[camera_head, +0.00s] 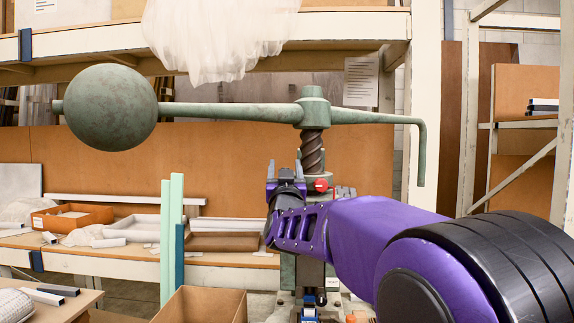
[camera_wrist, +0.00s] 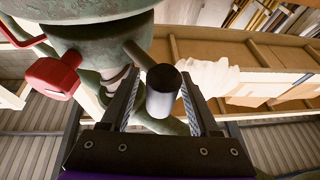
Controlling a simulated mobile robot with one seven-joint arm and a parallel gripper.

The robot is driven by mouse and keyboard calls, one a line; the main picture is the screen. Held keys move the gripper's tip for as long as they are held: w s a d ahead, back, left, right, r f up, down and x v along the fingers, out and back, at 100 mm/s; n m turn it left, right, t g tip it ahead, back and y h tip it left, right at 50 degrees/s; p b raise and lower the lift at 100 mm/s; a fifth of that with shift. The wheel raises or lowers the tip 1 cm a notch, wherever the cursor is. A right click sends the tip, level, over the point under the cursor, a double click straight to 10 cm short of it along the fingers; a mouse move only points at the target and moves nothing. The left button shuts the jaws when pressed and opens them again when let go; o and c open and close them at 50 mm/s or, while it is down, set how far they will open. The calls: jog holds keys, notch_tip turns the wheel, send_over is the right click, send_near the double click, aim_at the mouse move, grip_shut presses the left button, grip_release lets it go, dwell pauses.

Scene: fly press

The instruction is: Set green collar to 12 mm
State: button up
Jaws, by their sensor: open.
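The grey-green fly press shows its thick screw (camera_head: 313,152) in the head view, below the weighted arm (camera_head: 225,111). In the wrist view a round grey-green body (camera_wrist: 85,38), which may be the collar, fills the upper left. A rod with a dark cylindrical knob (camera_wrist: 162,88) sticks out from it. My gripper (camera_wrist: 160,78) is open, with one finger on each side of the knob; I cannot tell whether they touch it. In the head view my gripper (camera_head: 286,172) is just left of the screw. No millimetre scale is readable.
A red knob (camera_head: 321,185) sits at the screw's base, and a red part (camera_wrist: 52,76) shows left of my fingers. The ball weight (camera_head: 110,107) hangs upper left. Shelving with trays (camera_head: 73,217) stands behind. Pale green upright bars (camera_head: 171,240) and a cardboard box (camera_head: 200,305) are left.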

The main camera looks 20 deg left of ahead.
grip_shut()
dwell(0.3)
dwell(1.1)
